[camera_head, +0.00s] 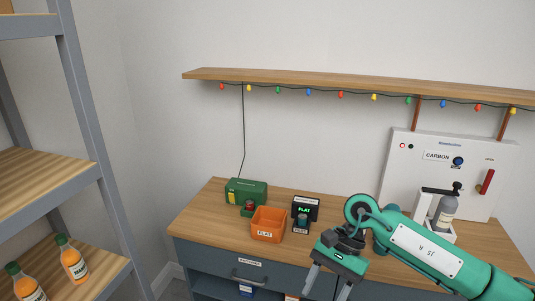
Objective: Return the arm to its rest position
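My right arm (428,252) is green with white panels and reaches in from the lower right, in front of the wooden counter (205,213). My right gripper (325,288) points downward at the counter's front edge. Its two grey fingers are apart, and nothing shows between them. Their tips are near or beyond the bottom edge of the picture. My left arm and gripper are not in view.
On the counter are an orange bin (268,224), a green box (246,190), a small black device (305,208) and a white carbonation panel (400,165) holding a grey bottle (444,212). A shelf rack (85,100) with orange bottles (73,263) stands left.

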